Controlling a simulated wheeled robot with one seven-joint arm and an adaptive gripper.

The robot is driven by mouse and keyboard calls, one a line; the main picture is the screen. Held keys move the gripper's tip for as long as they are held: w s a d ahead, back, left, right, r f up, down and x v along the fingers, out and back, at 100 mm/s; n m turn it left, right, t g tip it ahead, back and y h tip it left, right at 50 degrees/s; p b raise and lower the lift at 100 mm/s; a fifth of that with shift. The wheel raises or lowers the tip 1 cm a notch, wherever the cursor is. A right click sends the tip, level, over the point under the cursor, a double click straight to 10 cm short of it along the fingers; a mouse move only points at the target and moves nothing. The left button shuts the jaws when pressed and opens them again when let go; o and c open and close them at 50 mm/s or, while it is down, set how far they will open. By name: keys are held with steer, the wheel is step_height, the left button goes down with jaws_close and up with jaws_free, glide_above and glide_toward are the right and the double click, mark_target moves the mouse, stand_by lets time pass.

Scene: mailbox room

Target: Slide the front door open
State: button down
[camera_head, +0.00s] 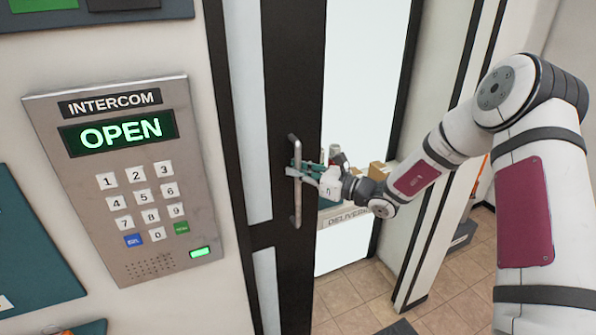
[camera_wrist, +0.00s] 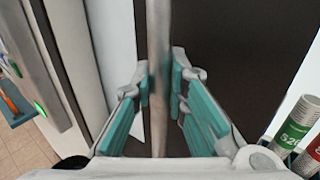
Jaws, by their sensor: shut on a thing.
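The front door (camera_head: 291,80) has a dark frame with pale panels, and stands beside the intercom wall in the head view. A long vertical metal handle (camera_head: 298,208) is fixed to its dark upright. My gripper (camera_head: 297,172) is shut on this handle around its middle, reaching in from the right. In the wrist view the handle (camera_wrist: 158,28) runs down between the teal finger pads of my gripper (camera_wrist: 160,88), one on each side. The dark door face (camera_wrist: 235,55) is behind it. The intercom (camera_head: 130,180) shows OPEN in green.
Right of the door's dark upright is a bright pale area, with a delivery shelf (camera_head: 345,219) and small boxes (camera_head: 378,171). A dark post (camera_head: 403,75) stands farther right. In the wrist view, labelled cylinders (camera_wrist: 297,125) are at the lower right.

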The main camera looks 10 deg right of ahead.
steer(key=shift+a, duration=0.1)
steer(key=c, duration=1.6)
jaws_free()
steer(key=shift+o, duration=0.2)
steer(key=shift+s, duration=0.1)
steer(key=v, duration=1.2)
steer(key=shift+r, duration=0.1)
